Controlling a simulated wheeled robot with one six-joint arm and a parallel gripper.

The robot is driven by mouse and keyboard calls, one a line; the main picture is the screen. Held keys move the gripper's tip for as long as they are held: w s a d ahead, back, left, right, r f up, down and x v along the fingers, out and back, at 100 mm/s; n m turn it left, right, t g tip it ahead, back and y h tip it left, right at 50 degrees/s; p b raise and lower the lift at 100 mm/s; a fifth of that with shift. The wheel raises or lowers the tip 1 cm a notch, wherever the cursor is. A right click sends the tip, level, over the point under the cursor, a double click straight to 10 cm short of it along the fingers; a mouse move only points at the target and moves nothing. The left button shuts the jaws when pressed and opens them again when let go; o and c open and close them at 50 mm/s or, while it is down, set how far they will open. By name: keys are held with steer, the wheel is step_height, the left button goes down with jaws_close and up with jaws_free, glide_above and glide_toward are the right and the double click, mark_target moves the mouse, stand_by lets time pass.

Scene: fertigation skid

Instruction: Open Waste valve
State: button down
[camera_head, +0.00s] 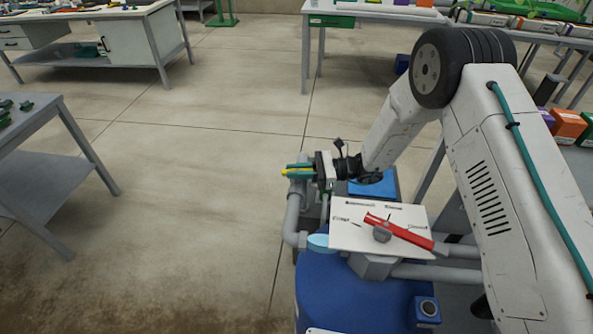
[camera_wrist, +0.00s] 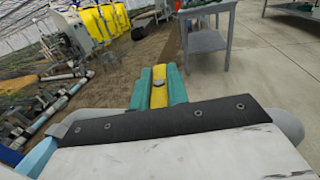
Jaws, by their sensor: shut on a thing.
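My gripper (camera_head: 290,171) is shut on a yellow valve handle (camera_wrist: 158,92), which lies between its two teal fingers in the wrist view. The handle's yellow end also shows between the fingers in the head view. A grey pipe (camera_head: 292,215) runs just below the gripper. A red lever (camera_head: 398,230) lies diagonally across a white panel (camera_head: 350,240) with small printed marks, to the right of and below the gripper, apart from it. The marks are too small to read, so I cannot tell which valve is labelled Waste. The valve body under the yellow handle is hidden.
A blue tank (camera_head: 350,290) stands below the panel. Grey pipes (camera_head: 440,272) run to its right. A grey bench (camera_head: 40,150) stands at the far left, with open concrete floor (camera_head: 200,180) between. More tables stand at the back.

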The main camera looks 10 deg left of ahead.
steer(key=n+g+h, duration=0.1)
steer(key=n+g, duration=0.1)
steer(key=g, duration=0.1)
steer(key=n+g+h, duration=0.2)
steer(key=g, duration=0.1)
steer(key=shift+n+g+h, duration=2)
steer(key=shift+g, duration=0.1)
steer(key=shift+h, duration=0.3)
steer(key=c, duration=1.4)
jaws_free()
steer(key=shift+o, duration=0.2)
steer(key=r, duration=0.2)
steer(key=s+r, duration=0.1)
steer(key=shift+d+r, duration=0.25)
steer(key=shift+r, duration=0.15)
steer(key=s+d, duration=0.3)
steer(key=s, duration=0.3)
steer(key=s+d+r, duration=0.1)
steer(key=s+d, duration=0.2)
steer(key=s, duration=0.4)
steer(key=shift+s+d, duration=0.25)
steer(key=shift+d, duration=0.05)
steer(key=shift+r, duration=0.15)
